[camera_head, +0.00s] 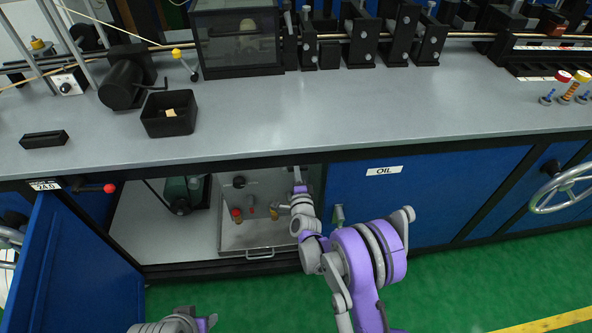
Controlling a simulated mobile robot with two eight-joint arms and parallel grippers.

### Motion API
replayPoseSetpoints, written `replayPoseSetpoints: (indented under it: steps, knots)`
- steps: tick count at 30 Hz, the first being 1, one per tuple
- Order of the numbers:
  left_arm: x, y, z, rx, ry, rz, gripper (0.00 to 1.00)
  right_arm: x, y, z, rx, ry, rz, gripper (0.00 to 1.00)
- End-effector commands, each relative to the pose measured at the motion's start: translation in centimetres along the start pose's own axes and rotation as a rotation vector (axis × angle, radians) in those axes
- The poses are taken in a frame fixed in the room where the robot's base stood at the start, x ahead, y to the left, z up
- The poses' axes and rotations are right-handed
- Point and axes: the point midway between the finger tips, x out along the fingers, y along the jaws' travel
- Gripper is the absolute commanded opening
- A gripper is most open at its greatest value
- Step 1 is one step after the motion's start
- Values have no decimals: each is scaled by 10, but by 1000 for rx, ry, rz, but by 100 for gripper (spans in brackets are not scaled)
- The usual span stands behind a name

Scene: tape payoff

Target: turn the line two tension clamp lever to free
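I cannot tell for sure which part is the line two tension clamp lever. Inside the open cabinet is a grey panel (262,234) with a small red knob (236,214) and a brass-yellow knob (273,213). My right arm reaches into the cabinet's right side. Its gripper (298,183) is beside the panel, right of the knobs; its fingers are too small to read. My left gripper (205,321) is low at the bottom edge, outside the cabinet, mostly cut off. A red-knobbed lever (100,188) sticks out under the bench edge, beside the "24.0" label.
The blue cabinet door (75,270) stands open at the left. A green motor (184,190) is inside the cabinet. The grey bench top (330,110) holds a black bin (169,114). A yellow-knobbed lever (180,53) stands behind it. A handwheel (562,189) projects at right. The green floor is clear.

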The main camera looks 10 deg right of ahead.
Motion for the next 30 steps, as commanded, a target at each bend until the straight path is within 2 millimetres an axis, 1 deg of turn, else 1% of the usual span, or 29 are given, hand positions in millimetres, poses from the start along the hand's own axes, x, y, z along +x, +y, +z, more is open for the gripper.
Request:
replayPoseSetpoints:
  steps: [14, 15, 19, 20, 27, 30]
  knots:
    - [0, 0, 0, 0, 0, 0, 50, 0, -1, 0, -16, 1, -1, 0]
    - [0, 0, 0, 0, 0, 0, 50, 0, -1, 0, -16, 1, -1, 23]
    - [0, 0, 0, 0, 0, 0, 50, 0, -1, 0, -15, 1, -1, 47]
    - [0, 0, 0, 0, 0, 0, 50, 0, -1, 0, -15, 1, -1, 50]
    - [0, 0, 0, 0, 0, 0, 50, 0, -1, 0, -13, 0, 0, 50]
    - [-1, 0, 0, 0, 0, 0, 50, -4, -1, 0, -13, 0, 0, 50]
